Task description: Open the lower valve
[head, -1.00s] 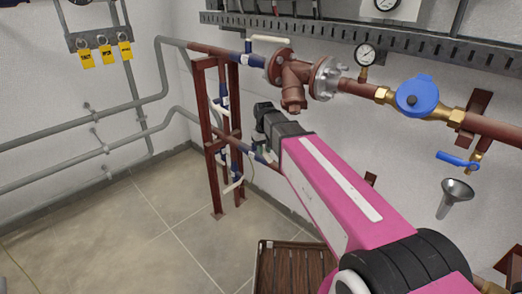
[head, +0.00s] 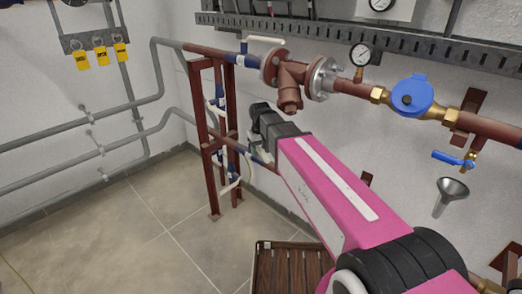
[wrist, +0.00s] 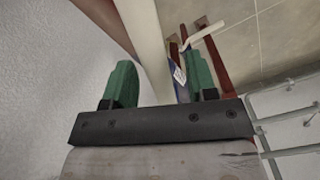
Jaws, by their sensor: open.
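The lower pipe run with a blue valve section (head: 238,147) crosses the brown stand in the head view. My arm hides the part of this run just right of the stand. My gripper (wrist: 158,64) shows in the wrist view with its two green fingers apart. A long whitish bar (wrist: 146,45), which looks like a valve lever, runs between the fingers. I cannot tell whether either finger touches it. In the head view the fingers are hidden behind my arm's dark end. A smaller white lever (wrist: 205,32) with a blue piece shows farther off in the wrist view.
The brown stand (head: 212,150) stands close to my arm's end. An upper pipe with a white lever (head: 264,39) and a strainer (head: 290,85) runs above. A slatted wooden crate (head: 290,270) is below. The tiled floor (head: 120,235) at left is clear.

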